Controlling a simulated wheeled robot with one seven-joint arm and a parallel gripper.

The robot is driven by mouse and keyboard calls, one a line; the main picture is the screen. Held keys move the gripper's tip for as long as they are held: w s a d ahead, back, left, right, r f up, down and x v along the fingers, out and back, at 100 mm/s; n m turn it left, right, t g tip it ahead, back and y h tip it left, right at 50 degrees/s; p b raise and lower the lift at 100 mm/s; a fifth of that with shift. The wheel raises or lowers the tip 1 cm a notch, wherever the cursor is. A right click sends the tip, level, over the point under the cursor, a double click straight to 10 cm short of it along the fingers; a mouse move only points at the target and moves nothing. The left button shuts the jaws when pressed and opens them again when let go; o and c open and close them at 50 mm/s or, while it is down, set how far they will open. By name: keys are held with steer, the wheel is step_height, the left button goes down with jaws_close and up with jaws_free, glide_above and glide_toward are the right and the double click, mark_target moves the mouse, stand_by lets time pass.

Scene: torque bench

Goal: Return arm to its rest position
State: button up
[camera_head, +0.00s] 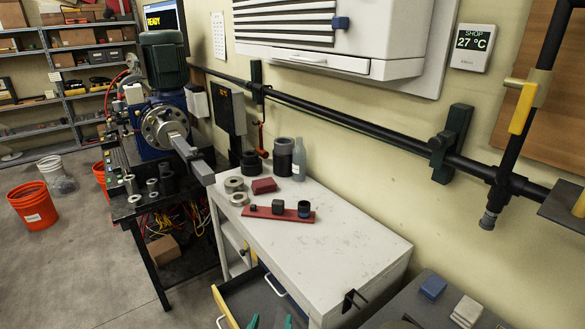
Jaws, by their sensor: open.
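I cannot make out my arm or my gripper in the head view. Two small teal shapes (253,321) show at the bottom edge, over the open drawer (262,297). They are cut off by the frame, and I cannot tell what they are. A torque machine (160,118) with a green motor and a round flange stands at the left. A grey lever bar (195,160) reaches from its flange toward the bench.
The pale workbench (320,240) holds a red tray (278,215), grey rings (234,184), a dark cylinder (283,157) and a bottle (299,160). The bench's front right top is mostly clear. A dark pipe (370,133) runs along the wall. Orange buckets (33,212) stand on the floor.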

steer(key=s+d+f+n+y, duration=0.1)
steer(key=s+d+f, duration=0.1)
steer(key=s+f, duration=1)
steer(key=s+d+r+t, duration=0.1)
steer(key=s, duration=0.9)
steer(key=s+d+r+m+t, duration=0.1)
steer(key=s+d, duration=0.1)
steer(key=s, duration=0.8)
steer(key=shift+r, duration=0.2)
